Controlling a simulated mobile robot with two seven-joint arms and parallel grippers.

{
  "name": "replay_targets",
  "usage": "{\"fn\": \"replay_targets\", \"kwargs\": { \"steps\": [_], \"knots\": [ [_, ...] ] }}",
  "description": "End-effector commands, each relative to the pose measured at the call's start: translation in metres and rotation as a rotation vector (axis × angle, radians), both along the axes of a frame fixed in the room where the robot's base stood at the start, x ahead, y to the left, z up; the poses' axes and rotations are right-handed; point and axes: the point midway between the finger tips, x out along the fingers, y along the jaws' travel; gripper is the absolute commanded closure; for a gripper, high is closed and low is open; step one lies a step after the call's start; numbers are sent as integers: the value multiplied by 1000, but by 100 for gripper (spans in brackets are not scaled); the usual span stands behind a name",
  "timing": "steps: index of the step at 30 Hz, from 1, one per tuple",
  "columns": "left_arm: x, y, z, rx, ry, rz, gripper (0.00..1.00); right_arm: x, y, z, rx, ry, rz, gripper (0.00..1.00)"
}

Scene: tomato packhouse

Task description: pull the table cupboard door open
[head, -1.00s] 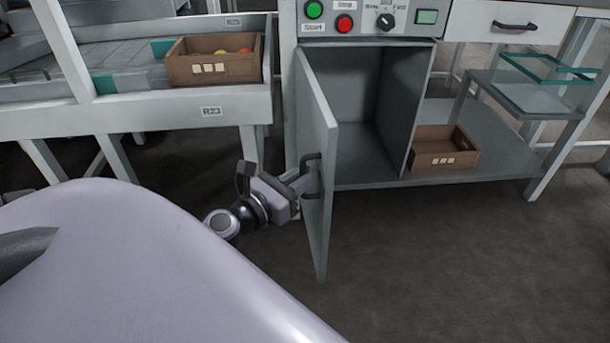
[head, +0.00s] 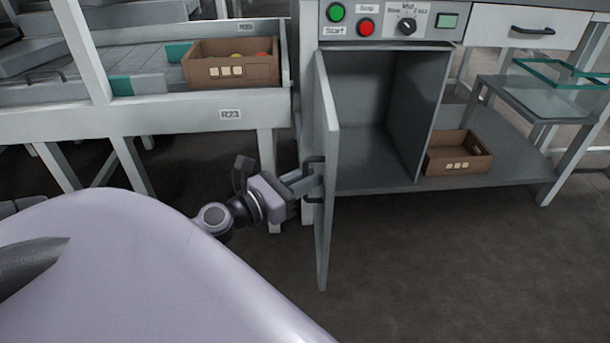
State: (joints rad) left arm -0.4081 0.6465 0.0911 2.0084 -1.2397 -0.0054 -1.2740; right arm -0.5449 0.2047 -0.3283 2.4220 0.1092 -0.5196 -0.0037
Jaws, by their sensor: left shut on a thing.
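The table cupboard door (head: 326,190) stands wide open, swung out toward me and seen nearly edge-on. Its dark bar handle (head: 309,197) is on the left-facing side. My left gripper (head: 305,182) is shut on this handle, reaching it from the left. The fingertips are partly hidden at the handle. The cupboard (head: 370,115) under the control panel shows its inside, which looks empty. My right gripper is not in view.
A control panel (head: 385,22) with buttons and a knob sits above the cupboard. A brown crate (head: 459,165) stands on the lower shelf to its right. Another crate (head: 230,73) with fruit rests on the rack at left. The floor (head: 430,260) in front is clear.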

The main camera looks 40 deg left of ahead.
Motion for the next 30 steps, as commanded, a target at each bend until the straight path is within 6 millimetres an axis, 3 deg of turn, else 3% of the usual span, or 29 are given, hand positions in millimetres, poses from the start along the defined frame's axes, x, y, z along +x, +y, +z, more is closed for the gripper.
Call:
{"fn": "replay_targets", "kwargs": {
  "steps": [7,8,9,20,30],
  "knots": [
    [0,1,0,1,0,2,100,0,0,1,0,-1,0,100],
    [0,1,0,1,0,2,80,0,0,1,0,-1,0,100],
    [0,1,0,1,0,2,71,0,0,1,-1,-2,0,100],
    [-2,1,-1,0,0,1,71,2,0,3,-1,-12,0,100],
    [-39,7,-3,-3,2,4,71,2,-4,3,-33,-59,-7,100]
  ]
}}
